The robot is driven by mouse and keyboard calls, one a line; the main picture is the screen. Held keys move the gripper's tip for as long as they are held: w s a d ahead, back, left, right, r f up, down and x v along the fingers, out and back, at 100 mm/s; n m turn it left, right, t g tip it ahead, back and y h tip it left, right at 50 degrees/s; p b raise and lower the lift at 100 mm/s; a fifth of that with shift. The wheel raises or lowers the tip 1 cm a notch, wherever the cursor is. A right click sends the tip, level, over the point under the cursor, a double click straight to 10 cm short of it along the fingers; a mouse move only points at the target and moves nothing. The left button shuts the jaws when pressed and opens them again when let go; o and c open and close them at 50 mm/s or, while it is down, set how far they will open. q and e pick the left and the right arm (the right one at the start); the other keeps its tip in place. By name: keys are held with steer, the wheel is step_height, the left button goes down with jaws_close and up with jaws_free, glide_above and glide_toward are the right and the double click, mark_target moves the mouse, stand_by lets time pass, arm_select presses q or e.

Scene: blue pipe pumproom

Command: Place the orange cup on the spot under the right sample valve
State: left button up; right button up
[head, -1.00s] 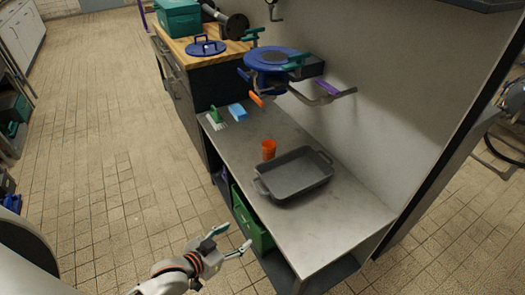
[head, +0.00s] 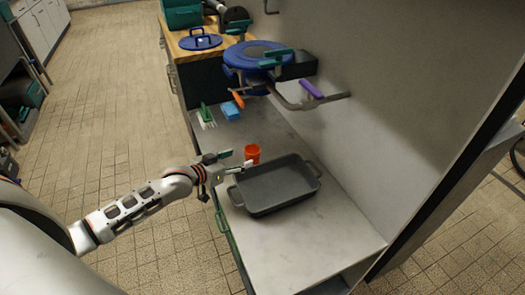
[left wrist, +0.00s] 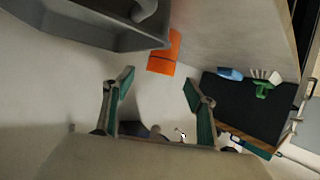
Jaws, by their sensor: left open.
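The orange cup (head: 252,153) stands on the grey metal table, just behind the tray's far-left corner. In the left wrist view the cup (left wrist: 163,52) is ahead of the fingers and partly cut by the tray's rim. My left gripper (head: 238,161) is open and empty, just left of the cup and apart from it. Its two green-padded fingers show spread in the left wrist view (left wrist: 158,88). Valve handles, orange (head: 238,99) and purple (head: 310,90), show near the blue vessel (head: 258,55). I cannot make out the marked spot. My right gripper is not in view.
A dark grey tray (head: 283,206) lies beside the cup, close to my left gripper. A blue sponge (head: 231,111) and a green-handled brush (head: 206,113) lie farther back. The wall bounds the table on the right. The table's front part (head: 320,235) is clear.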

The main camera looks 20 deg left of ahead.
mark_target(247, 154)
arm_select(q)
steer(key=shift+w+d, duration=0.1)
steer(key=shift+w, duration=0.35)
steer(key=shift+b+x, duration=0.4)
steer(key=shift+x, duration=0.5)
steer(key=shift+w+d+f, duration=0.1)
steer(key=shift+w+f, duration=0.15)
steer(key=shift+w, duration=0.35)
steer(key=b+x, duration=0.1)
steer(key=x, duration=0.2)
steer(key=shift+w+f+b, duration=0.1)
steer(key=shift+b, duration=0.25)
steer(key=shift+w, duration=0.65)
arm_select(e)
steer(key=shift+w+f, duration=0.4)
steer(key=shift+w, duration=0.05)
